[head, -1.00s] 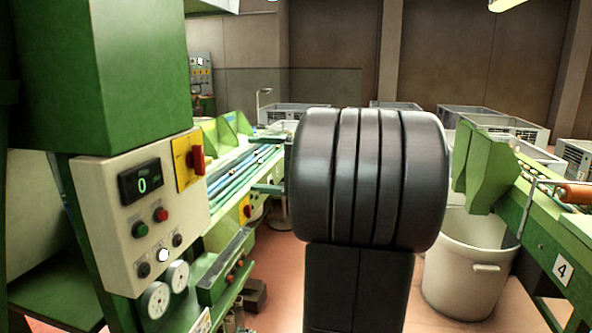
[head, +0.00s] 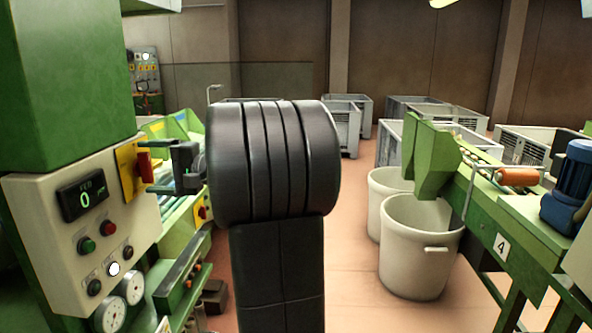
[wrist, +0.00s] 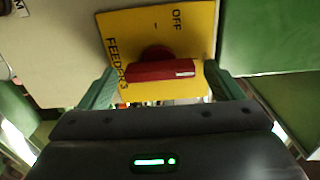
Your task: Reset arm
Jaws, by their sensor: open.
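My gripper (head: 160,168) is open, left of my thick black arm joint in the head view. Its jaws point toward a red rotary switch (head: 145,165) on a yellow plate (head: 129,170). In the wrist view, the red switch handle (wrist: 160,71) lies crosswise between the two green-tinted fingers, with the yellow plate (wrist: 190,30) behind it. The plate reads "FEEDER 3" and "OFF". I cannot tell whether the fingers touch the handle. My arm hides part of the green machine behind it in the head view.
The cream control panel (head: 85,240) has a display showing 0, buttons and gauges. At right stand white bins (head: 420,250) and a green conveyor (head: 530,235) marked 4. Grey crates (head: 440,117) stand behind.

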